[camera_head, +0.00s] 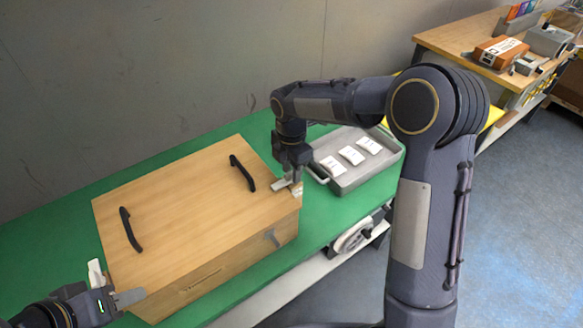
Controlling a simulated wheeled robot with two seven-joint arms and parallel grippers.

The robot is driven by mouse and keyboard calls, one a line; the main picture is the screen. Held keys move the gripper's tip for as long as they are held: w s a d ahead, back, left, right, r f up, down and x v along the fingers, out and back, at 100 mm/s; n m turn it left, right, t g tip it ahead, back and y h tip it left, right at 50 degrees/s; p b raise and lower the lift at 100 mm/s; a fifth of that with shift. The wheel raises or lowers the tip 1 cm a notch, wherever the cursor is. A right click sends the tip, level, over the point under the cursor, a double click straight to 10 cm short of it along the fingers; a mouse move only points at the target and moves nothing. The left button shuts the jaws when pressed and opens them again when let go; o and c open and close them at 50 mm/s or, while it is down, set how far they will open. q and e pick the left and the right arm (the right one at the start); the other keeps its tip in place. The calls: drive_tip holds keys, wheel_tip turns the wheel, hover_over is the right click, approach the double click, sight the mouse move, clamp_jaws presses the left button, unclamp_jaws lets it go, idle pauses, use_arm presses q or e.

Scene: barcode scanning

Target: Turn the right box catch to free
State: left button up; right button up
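A closed wooden box (190,205) stands on the green table, with two black handles on its lid. My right gripper (288,187) points down at the lid's right edge. A small pale piece (297,190) lies right beside its fingers, and it may be the right box catch; its turn is unclear. My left gripper (122,298) is at the front left corner of the box, next to a pale upright piece (95,273). Both grips are too small to read.
A grey tray (375,178) with several white packets stands right of the box, close to my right forearm. The green table (170,160) is clear behind the box. A wooden bench (440,42) with an orange box stands at the back right.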

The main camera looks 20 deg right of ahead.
clamp_jaws()
drive_tip(key=shift+m, duration=0.3)
drive_tip(key=m, duration=1.1)
drive_tip(key=shift+m, duration=0.4)
drive_tip(key=m, duration=0.5)
drive_tip(key=shift+m, duration=0.4)
drive_tip(key=shift+o, duration=0.3)
unclamp_jaws()
